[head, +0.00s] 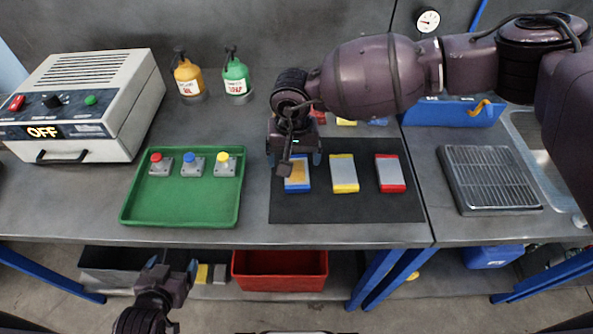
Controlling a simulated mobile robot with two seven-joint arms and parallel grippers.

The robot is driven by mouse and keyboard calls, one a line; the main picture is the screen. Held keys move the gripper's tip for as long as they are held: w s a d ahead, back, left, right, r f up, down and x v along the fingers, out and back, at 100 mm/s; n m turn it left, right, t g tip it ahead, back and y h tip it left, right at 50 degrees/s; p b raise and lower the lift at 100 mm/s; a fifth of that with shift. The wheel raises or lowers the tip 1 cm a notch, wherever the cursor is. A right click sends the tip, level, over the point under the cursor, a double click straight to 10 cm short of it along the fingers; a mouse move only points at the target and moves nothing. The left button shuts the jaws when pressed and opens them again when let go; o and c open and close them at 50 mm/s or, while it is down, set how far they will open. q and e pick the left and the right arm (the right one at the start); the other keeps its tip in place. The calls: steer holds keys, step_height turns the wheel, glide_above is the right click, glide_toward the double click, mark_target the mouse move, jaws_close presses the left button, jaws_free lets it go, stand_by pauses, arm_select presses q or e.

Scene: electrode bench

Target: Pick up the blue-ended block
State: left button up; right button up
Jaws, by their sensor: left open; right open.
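The blue-ended block (298,184) lies on the black mat (350,209), at the left of a row of three. Its top looks tan in the middle, and its far part is hidden by my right gripper. My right gripper (295,159) is open, pointing down over the far part of this block, with a finger to either side. I cannot tell how high it is above the block or whether it touches. My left gripper (172,265) is open and empty, low in front of the bench edge.
A yellow-ended block (344,173) and a red-ended block (390,173) lie to the right. A green tray (180,216) with three buttons is left. Coloured items behind the mat are mostly hidden by my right arm. A rack (489,178) stands far right.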

mark_target(297, 171)
steer(key=f, duration=0.3)
steer(key=shift+w+d+f+p, duration=0.15)
steer(key=shift+d+f+p, duration=0.05)
steer(key=shift+d+p, duration=0.15)
steer(key=shift+f, duration=0.7)
steer(key=c, duration=1.4)
steer(key=shift+c, duration=0.6)
steer(key=shift+a+r, duration=0.1)
steer(key=shift+r, duration=0.1)
